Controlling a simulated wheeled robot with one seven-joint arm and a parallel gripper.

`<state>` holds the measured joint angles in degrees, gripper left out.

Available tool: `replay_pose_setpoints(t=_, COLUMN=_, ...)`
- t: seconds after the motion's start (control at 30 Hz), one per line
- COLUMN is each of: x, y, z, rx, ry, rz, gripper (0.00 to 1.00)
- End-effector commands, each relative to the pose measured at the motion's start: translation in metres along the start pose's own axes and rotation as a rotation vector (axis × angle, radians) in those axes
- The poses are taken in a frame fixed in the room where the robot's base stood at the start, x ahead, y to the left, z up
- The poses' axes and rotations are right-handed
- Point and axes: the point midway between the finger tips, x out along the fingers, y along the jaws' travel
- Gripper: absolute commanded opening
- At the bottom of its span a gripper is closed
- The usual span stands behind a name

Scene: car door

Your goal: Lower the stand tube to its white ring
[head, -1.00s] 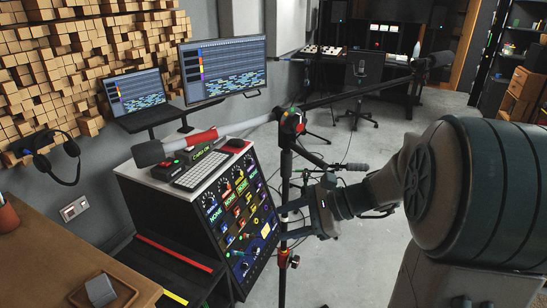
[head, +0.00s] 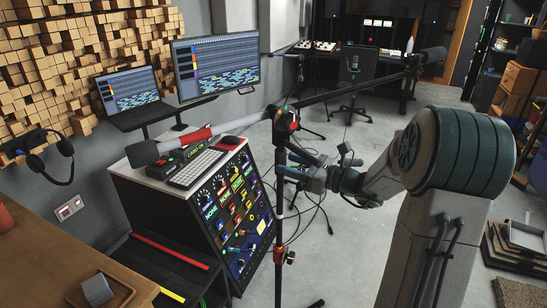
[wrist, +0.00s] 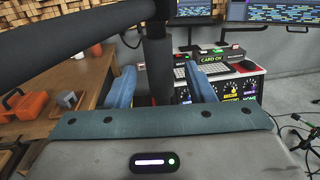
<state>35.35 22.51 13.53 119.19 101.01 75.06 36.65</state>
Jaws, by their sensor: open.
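The black stand tube (head: 279,215) rises upright in the middle of the head view, up to a boom joint with red and green parts (head: 288,118). A red-marked clamp (head: 284,257) sits low on the stand. My gripper (head: 298,170) is beside the upper tube, just below the boom joint. In the wrist view, the two blue fingers (wrist: 160,88) are open, and the dark tube (wrist: 158,62) stands upright between or just beyond them. I cannot tell whether they touch it.
The long boom (head: 345,92) slants over my gripper and crosses the wrist view's upper left. A rack of coloured knobs (head: 232,210) stands left of the stand. A wooden desk (head: 50,255) is at lower left. Cables lie on the floor behind the stand.

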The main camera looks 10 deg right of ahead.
Motion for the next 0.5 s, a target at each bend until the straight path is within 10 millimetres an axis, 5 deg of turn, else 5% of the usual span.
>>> replay_pose_setpoints(t=0.2, x=0.040, y=0.001, z=0.001, rx=-0.001, ry=0.000, rz=0.003, gripper=0.49)
replay_pose_setpoints(t=0.5, x=0.059, y=0.001, z=0.000, rx=-0.001, ry=0.000, rz=0.001, gripper=0.49)
